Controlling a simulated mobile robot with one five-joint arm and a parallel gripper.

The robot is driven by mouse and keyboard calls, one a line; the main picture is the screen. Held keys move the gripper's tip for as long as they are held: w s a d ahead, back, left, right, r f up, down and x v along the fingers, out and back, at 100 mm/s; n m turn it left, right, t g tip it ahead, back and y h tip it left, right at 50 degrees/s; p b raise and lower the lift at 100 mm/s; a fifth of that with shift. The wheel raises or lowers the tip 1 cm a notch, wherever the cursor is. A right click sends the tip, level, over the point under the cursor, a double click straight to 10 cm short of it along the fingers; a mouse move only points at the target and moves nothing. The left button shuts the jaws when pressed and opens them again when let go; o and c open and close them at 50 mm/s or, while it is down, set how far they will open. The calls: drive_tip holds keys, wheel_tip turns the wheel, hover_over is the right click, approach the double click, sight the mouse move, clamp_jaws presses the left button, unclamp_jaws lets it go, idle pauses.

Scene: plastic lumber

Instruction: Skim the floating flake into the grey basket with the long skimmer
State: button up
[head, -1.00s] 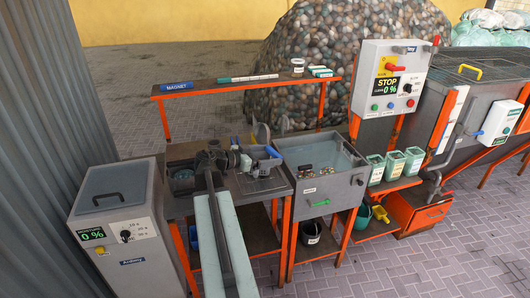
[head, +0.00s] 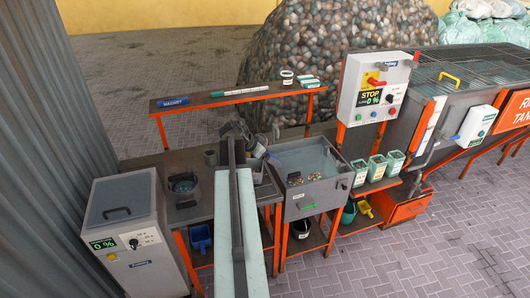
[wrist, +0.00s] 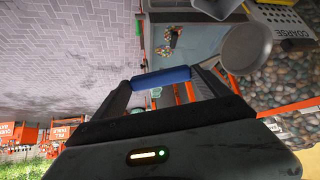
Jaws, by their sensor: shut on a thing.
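My gripper (head: 243,138) is shut on a blue handle (wrist: 162,77), which I take to be the long skimmer's. A round grey pan-like piece (wrist: 245,50) shows right of the handle in the wrist view; it looks like the skimmer's head, but the join is unclear. The grey water tank (head: 312,172) stands right of my gripper, with small coloured flakes (head: 300,181) in it. The flakes also show in the wrist view (wrist: 172,40); I cannot tell which one floats.
An orange shelf (head: 235,96) runs behind the bench. The control box (head: 374,92) and several green-white cups (head: 377,167) stand right of the tank. A grey bin unit (head: 128,236) stands at front left.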

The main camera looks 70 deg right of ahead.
drive_tip(key=s+d+r+t+y+p, duration=0.3)
drive_tip(key=d+r+t+y+p, duration=0.1)
drive_tip(key=p, duration=0.4)
drive_tip(key=t+y, duration=0.1)
drive_tip(key=y, duration=0.1)
drive_tip(key=shift+s+d+y, duration=0.15)
drive_tip(key=shift+d+y, duration=0.2)
drive_tip(key=shift+y, duration=0.05)
